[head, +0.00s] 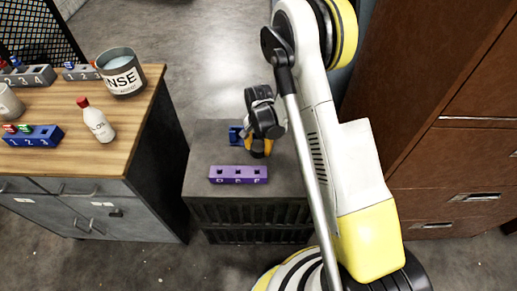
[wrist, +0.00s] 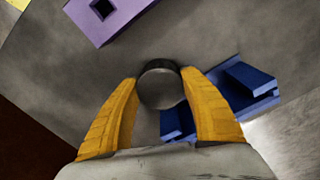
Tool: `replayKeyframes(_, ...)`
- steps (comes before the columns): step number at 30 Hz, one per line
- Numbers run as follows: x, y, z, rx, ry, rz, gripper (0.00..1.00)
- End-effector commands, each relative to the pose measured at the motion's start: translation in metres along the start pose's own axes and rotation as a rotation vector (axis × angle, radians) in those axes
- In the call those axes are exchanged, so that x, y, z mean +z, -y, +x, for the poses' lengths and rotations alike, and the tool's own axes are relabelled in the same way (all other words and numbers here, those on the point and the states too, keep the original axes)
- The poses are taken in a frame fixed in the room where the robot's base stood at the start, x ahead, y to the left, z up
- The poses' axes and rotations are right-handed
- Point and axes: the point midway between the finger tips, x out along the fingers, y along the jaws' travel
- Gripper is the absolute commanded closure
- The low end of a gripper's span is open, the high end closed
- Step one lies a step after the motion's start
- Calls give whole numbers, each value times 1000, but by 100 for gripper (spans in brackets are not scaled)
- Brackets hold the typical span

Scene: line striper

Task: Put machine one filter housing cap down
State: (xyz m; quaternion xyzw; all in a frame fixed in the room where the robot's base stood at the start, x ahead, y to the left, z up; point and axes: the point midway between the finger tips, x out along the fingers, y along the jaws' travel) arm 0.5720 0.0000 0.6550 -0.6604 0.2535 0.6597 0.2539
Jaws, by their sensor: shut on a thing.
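A dark grey round cap (wrist: 161,88) sits between the two yellow fingers of my gripper (wrist: 160,80) in the wrist view, and the fingers are shut on it. I take it to be the filter housing cap. In the head view my gripper (head: 261,150) is low over the grey top of a dark stand (head: 205,150), and the cap is hidden there. I cannot tell whether the cap touches the surface. A blue holder (head: 235,134) is just beside my gripper; it also shows in the wrist view (wrist: 250,85), partly behind the right finger.
A purple block (head: 238,174) with square holes lies on the stand, in front of my gripper. A wooden workbench (head: 60,108) at left holds a bucket (head: 121,75), a white bottle (head: 97,122) and a blue numbered block (head: 32,137). Brown drawers (head: 455,170) stand at right.

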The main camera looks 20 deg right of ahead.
Motion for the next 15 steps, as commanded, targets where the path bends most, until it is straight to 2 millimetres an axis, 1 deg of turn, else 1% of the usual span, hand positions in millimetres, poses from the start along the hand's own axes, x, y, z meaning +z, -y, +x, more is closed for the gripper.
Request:
replayKeyframes(4, 0, 0, 3, 0, 0, 0, 86)
replayKeyframes(5, 0, 0, 3, 0, 0, 0, 47)
replayKeyframes(6, 0, 0, 3, 0, 0, 0, 34)
replayKeyframes(7, 0, 0, 3, 0, 0, 0, 28)
replayKeyframes(15, 0, 0, 2, 0, 0, 0, 28)
